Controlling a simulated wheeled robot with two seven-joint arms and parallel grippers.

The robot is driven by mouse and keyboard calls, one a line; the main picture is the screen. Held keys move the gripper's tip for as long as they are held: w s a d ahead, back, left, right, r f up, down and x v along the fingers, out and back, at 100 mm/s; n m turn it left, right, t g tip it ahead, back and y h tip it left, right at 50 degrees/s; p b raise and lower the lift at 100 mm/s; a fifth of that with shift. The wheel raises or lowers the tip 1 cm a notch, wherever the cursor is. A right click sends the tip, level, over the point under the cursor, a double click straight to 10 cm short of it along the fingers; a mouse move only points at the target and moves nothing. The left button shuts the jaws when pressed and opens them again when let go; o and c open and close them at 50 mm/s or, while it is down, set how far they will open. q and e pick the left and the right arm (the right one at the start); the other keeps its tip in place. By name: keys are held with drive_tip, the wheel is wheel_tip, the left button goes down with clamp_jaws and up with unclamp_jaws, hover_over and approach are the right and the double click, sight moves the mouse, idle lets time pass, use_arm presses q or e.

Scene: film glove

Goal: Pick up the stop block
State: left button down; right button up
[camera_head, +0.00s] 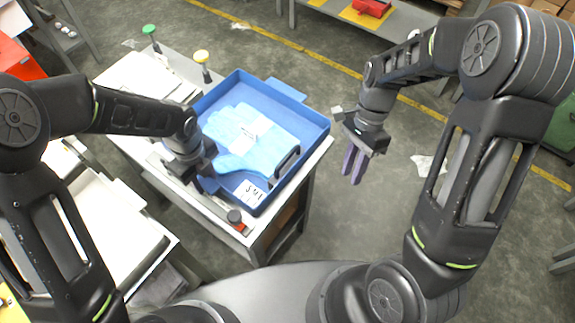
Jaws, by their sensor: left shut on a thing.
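My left gripper (207,178) is at the near left edge of the blue tray (312,124), low over the table. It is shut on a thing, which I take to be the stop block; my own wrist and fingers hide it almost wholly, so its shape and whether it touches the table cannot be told. My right gripper (353,166) hangs over the floor to the right of the table, empty, its two purple fingers pointing down with a narrow gap between them.
Light blue gloves (248,135) lie in the tray, with a white label (250,192) near its front corner. Floor to the right is open.

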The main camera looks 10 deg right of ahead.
drive_tip(key=s+f+m+y, duration=0.3)
drive_tip(key=s+m+y, duration=0.1)
drive_tip(key=s+m, duration=0.15)
drive_tip(key=m+t+y, duration=0.6)
drive_tip(key=m+t, duration=0.7)
drive_tip(key=m, duration=1)
approach(288, 165)
wheel_tip(288, 165, up, 4)
drive_tip(key=d, duration=0.2)
drive_tip(key=shift+s, duration=0.25)
drive_tip(key=x, duration=0.6)
drive_tip(key=shift+w+a, duration=0.2)
drive_tip(key=shift+a, duration=0.15)
